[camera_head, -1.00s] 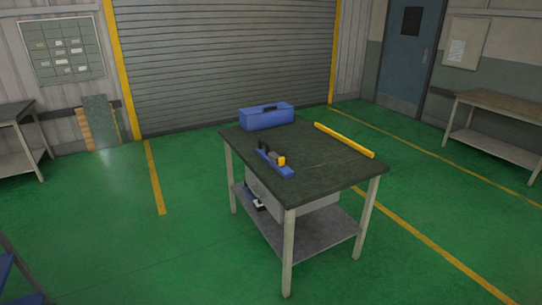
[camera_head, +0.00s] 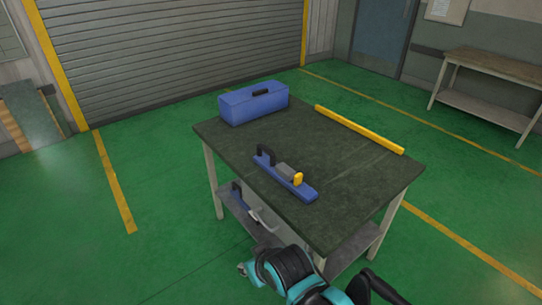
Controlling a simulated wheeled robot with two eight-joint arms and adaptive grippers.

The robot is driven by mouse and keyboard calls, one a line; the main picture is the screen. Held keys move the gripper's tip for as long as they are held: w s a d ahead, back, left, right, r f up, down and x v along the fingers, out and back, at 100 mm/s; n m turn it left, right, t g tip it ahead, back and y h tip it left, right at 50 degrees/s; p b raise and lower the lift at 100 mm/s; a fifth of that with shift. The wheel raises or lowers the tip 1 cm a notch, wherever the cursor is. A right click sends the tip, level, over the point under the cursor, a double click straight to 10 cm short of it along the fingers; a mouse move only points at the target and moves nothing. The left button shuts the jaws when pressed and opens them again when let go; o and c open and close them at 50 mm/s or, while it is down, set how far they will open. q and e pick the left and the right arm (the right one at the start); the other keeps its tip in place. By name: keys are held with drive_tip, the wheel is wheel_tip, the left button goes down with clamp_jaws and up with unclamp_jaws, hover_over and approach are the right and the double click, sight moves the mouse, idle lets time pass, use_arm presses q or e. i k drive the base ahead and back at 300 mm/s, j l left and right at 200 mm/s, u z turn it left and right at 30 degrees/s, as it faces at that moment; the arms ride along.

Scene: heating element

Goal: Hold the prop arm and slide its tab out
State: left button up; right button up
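A long blue bar-shaped piece (camera_head: 288,178) lies on the dark tabletop, left of its middle. It has a black arched handle (camera_head: 265,153) at its far end, a grey block (camera_head: 286,169) in the middle and a yellow piece (camera_head: 298,179) near its front end. I cannot tell which part is the prop arm or its tab. A teal and black part of my arm shows at the bottom edge, in front of the table and apart from the blue piece. Neither gripper can be made out in view.
The worktable (camera_head: 345,206) carries a blue toolbox (camera_head: 252,104) at the back left and a yellow bar (camera_head: 358,129) along the right edge. Its lower shelf (camera_head: 243,213) holds some items. A side bench (camera_head: 490,68) stands far right. Green floor around the table is clear.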

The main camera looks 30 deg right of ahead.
sight(297, 178)
drive_tip(key=i+j+z, duration=0.1)
drive_tip(key=i+z, duration=0.35)
drive_tip(key=i+j+z, duration=0.3)
drive_tip(key=i+z, duration=0.15)
drive_tip(key=i, duration=0.1)
